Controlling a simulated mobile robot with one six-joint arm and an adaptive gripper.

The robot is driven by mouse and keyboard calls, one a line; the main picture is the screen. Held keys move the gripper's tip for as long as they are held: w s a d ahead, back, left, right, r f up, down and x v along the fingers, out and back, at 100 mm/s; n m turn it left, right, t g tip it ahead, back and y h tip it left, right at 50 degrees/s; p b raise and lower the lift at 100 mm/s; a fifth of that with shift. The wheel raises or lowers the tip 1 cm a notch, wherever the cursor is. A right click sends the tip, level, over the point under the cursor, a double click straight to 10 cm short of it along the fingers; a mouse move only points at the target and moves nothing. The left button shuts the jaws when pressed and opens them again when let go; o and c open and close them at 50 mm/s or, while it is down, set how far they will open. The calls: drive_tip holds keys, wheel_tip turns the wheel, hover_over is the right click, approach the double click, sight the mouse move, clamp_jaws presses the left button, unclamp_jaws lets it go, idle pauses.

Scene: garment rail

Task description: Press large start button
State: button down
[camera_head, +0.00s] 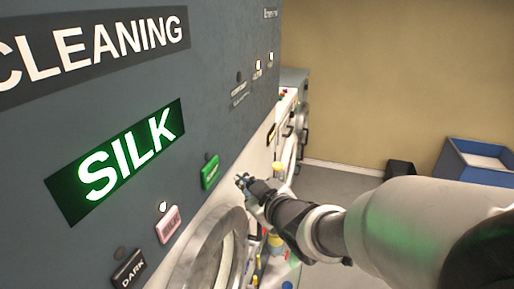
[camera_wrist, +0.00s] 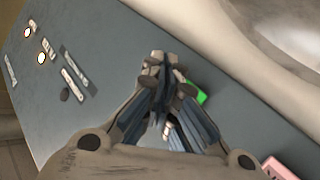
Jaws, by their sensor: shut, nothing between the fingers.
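A large green button (camera_head: 210,172) sits on the dark grey machine panel, to the right of the lit green "SILK" sign. Its label is too small to read. My gripper (camera_head: 241,180) is shut and empty, just right of the green button in the head view. A gap shows between them there. In the wrist view my gripper (camera_wrist: 160,62) covers most of the green button (camera_wrist: 201,95), and only its edge shows. No contact is visible. A pink button (camera_head: 168,224) and a black "DARK" button (camera_head: 129,268) are lower left.
A round metal door ring (camera_head: 190,262) is below the buttons. Small lights and labels (camera_head: 257,65) are at the panel's far end. More machines (camera_head: 299,110) stand beyond. A blue bin (camera_head: 476,162) stands by the back wall. The floor between is mostly clear.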

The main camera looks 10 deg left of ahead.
sight(219, 174)
drive_tip(key=shift+w+a+b, duration=0.15)
drive_tip(key=shift+a+b, duration=0.7)
drive_tip(key=shift+a, duration=1.4)
drive_tip(key=shift+a+b, duration=0.4)
